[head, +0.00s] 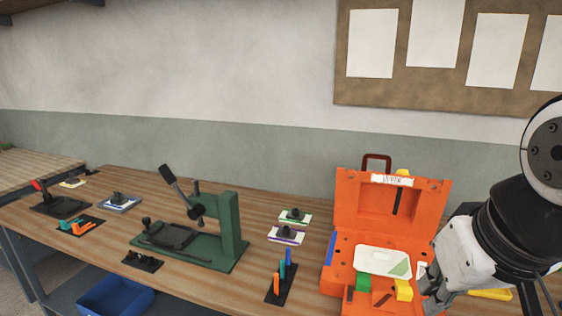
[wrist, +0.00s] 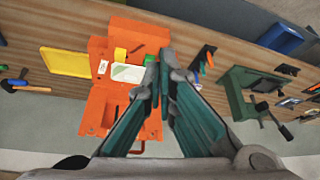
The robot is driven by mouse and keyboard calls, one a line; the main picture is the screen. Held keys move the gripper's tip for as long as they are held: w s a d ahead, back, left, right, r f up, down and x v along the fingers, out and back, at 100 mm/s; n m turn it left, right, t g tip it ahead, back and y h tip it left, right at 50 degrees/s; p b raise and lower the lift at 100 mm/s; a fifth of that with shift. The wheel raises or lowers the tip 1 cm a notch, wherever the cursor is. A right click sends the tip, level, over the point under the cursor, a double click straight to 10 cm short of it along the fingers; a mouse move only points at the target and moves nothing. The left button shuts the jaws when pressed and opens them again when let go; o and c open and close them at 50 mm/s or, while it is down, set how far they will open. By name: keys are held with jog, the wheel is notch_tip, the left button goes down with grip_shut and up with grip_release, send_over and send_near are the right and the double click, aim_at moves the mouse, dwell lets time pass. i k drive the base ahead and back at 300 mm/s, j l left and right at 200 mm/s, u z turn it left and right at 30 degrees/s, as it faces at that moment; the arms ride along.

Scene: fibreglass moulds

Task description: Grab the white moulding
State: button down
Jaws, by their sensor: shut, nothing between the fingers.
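The white moulding (head: 383,260) is a shallow, pale, rounded piece with a green patch at one corner. It sits in the open orange case (head: 343,275), on or among the coloured pieces there. In the wrist view the moulding (wrist: 127,72) lies just left of my fingertips. My gripper (wrist: 161,72) is shut and empty, its fingertips over the case's right side in that view. In the head view my gripper (head: 432,300) is at the case's right, partly cut off by the bottom edge.
A green block (head: 363,281) and a yellow block (head: 404,290) sit by the moulding. The raised case lid (head: 370,205) stands behind. A black holder with coloured sticks (head: 282,285) and a green press (head: 230,230) stand left.

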aim_at(369, 259)
jog(key=i+j+z, duration=0.3)
jog(key=i, duration=0.15)
jog(key=i+j+z, duration=0.3)
jog(key=i+l, duration=0.05)
jog(key=i, duration=0.05)
